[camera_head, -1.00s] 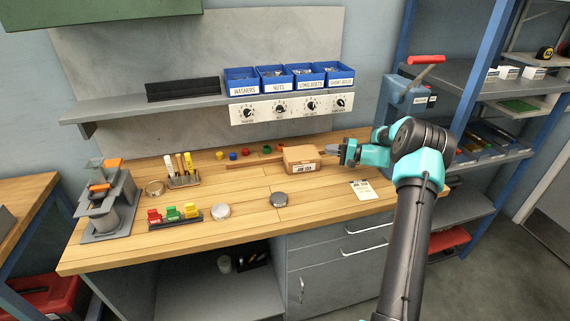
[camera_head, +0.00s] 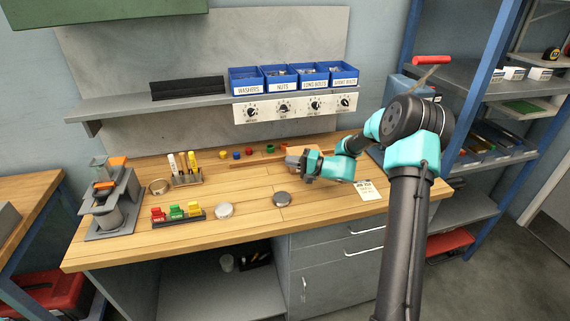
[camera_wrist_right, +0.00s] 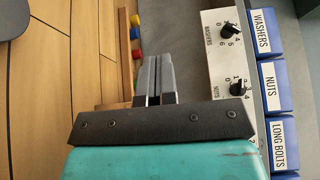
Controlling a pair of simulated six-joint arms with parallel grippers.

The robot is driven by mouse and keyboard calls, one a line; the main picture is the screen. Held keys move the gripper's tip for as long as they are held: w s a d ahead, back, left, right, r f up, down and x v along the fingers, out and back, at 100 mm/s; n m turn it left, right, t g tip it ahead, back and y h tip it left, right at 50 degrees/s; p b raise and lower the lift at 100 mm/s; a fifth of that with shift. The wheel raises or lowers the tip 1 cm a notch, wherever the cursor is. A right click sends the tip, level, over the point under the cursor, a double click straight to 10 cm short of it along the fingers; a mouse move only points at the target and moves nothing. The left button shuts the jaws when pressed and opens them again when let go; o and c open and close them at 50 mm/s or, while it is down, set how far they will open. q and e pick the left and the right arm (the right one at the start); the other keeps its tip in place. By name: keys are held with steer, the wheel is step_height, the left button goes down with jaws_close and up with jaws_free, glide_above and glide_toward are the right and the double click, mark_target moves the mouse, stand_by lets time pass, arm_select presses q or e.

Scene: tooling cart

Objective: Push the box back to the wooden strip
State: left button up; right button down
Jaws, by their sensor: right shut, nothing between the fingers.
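The cardboard box (camera_head: 308,151) sits at the back of the wooden bench, mostly hidden behind my right gripper. The thin wooden strip (camera_head: 247,164) runs along the back of the bench; I cannot tell whether the box touches it. My right gripper (camera_head: 290,161) is shut and empty in front of the box, pointing left. In the right wrist view its shut fingers (camera_wrist_right: 154,80) cover part of the bench, and the strip (camera_wrist_right: 126,65) runs beside them. Whether the gripper touches the box is unclear. My left gripper is out of view.
Several coloured caps (camera_head: 250,153) lie behind the strip. A dark round puck (camera_head: 282,199) and a paper card (camera_head: 367,190) lie toward the front. A shelf with blue bins (camera_head: 245,80) and a knob panel (camera_head: 284,107) hang above.

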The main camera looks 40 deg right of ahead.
steer(key=shift+w+a, duration=0.2)
steer(key=shift+a, duration=1.05)
